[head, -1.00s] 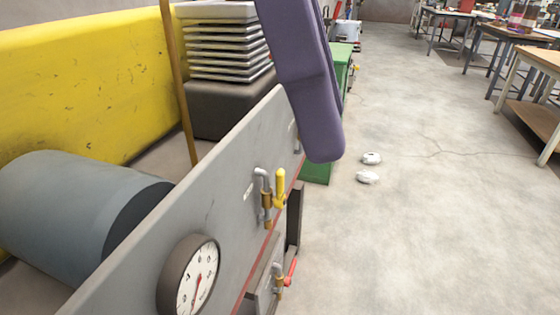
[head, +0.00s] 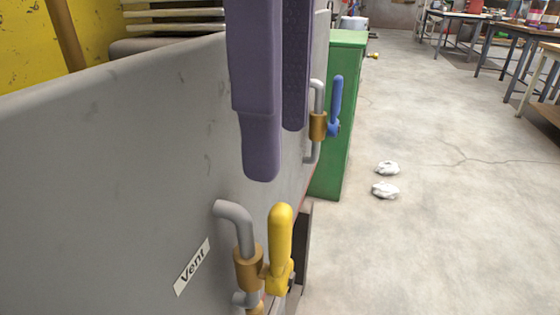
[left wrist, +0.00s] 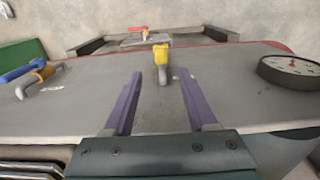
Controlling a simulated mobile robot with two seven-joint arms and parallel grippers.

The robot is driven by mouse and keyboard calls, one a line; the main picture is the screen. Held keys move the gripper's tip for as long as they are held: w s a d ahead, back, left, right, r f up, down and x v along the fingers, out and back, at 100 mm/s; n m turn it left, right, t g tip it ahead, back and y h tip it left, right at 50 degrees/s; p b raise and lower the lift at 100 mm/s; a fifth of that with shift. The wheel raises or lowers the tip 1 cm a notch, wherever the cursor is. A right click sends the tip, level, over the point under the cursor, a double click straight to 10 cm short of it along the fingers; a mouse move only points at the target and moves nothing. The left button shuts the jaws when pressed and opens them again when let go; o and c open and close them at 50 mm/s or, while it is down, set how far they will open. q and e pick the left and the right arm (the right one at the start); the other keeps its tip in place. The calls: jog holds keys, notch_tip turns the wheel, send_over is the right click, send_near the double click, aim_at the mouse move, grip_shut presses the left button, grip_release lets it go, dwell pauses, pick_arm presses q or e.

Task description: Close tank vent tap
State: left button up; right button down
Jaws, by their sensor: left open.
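The vent tap has a yellow handle (head: 281,240) on a brass body (head: 248,268) and a grey bent pipe, with a "Vent" label (head: 192,267) beside it on the grey panel. The handle stands upright, along the pipe. In the left wrist view the yellow handle (left wrist: 161,50) lies ahead of the fingertips, centred between them. My left gripper (head: 279,150) has purple fingers, open and empty, above the vent tap in the head view and apart from its handle. It also shows in the left wrist view (left wrist: 158,80). My right gripper is out of view.
A blue-handled tap (head: 336,105) is farther along the panel, and a red-handled one (left wrist: 138,29) lies beyond the panel edge. A round gauge (left wrist: 292,68) is on the panel. A green cabinet (head: 342,115) stands behind. White lumps (head: 386,190) lie on otherwise clear floor.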

aim_at(280, 209)
pick_arm(q)
notch_tip(280, 209, down, 8)
jog(key=b, duration=0.5)
jog(key=shift+s+f, duration=0.1)
jog(key=shift+s, duration=0.05)
jog(key=shift+f, duration=0.45)
jog(key=shift+r, duration=0.1)
jog(key=shift+c, duration=0.4)
grip_shut()
